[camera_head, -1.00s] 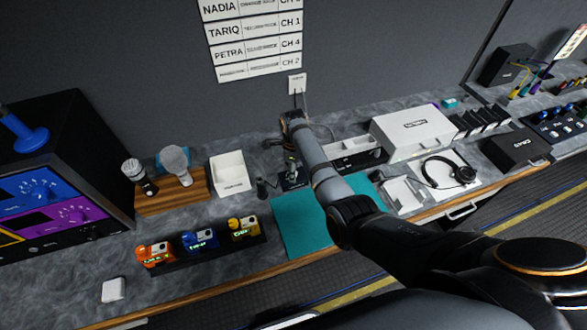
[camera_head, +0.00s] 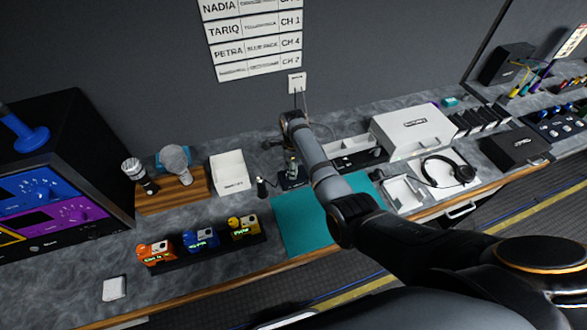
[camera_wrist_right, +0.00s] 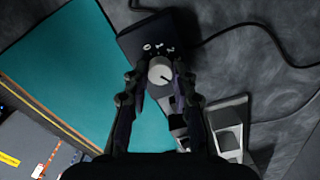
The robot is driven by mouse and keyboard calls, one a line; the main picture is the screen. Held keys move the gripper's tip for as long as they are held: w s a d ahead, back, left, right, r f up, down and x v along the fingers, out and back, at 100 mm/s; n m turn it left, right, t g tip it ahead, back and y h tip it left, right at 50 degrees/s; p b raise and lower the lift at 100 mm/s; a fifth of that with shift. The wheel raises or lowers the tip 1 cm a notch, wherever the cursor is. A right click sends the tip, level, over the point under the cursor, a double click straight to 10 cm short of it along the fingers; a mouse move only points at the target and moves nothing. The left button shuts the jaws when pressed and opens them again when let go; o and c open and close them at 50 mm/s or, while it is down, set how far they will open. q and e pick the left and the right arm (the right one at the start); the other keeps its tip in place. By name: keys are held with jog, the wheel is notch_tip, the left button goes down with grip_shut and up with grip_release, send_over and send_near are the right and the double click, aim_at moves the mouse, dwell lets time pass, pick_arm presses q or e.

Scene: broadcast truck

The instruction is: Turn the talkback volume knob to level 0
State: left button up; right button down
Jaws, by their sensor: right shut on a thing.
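The talkback volume knob (camera_wrist_right: 160,70) is a light grey round knob on a small dark box (camera_wrist_right: 130,42) in the right wrist view. White marks sit in an arc on the box above it, too small to read surely. My right gripper (camera_wrist_right: 161,82) has one finger on each side of the knob and is shut on it. In the head view the dark box (camera_head: 291,184) lies under my right gripper (camera_head: 291,168), and the knob is hard to make out there. The knob's setting cannot be read surely. My left gripper is not in view.
A teal mat (camera_head: 299,225) lies beside the box. Orange, blue and yellow devices stand on a dark strip (camera_head: 210,252) at the left. A white open box (camera_head: 229,173) and a grey tray (camera_head: 352,146) flank the gripper. Cables run behind the dark box.

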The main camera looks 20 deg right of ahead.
jog(key=n+p, duration=0.1)
jog(key=n, duration=0.1)
jog(key=shift+r+n, duration=0.15)
jog(key=shift+n, duration=0.15)
jog(key=n+p, duration=0.2)
jog(key=n, duration=0.1)
jog(key=shift+n, duration=0.3)
jog(key=n+p, duration=0.1)
jog(key=n, duration=0.3)
jog(key=n+p, duration=0.1)
jog(key=n, duration=0.6)
jog(key=shift+n, duration=0.4)
jog(key=n+p, duration=0.1)
jog(key=n, duration=0.7)
jog(key=shift+a+n, duration=0.1)
jog(key=shift+n, duration=1.5)
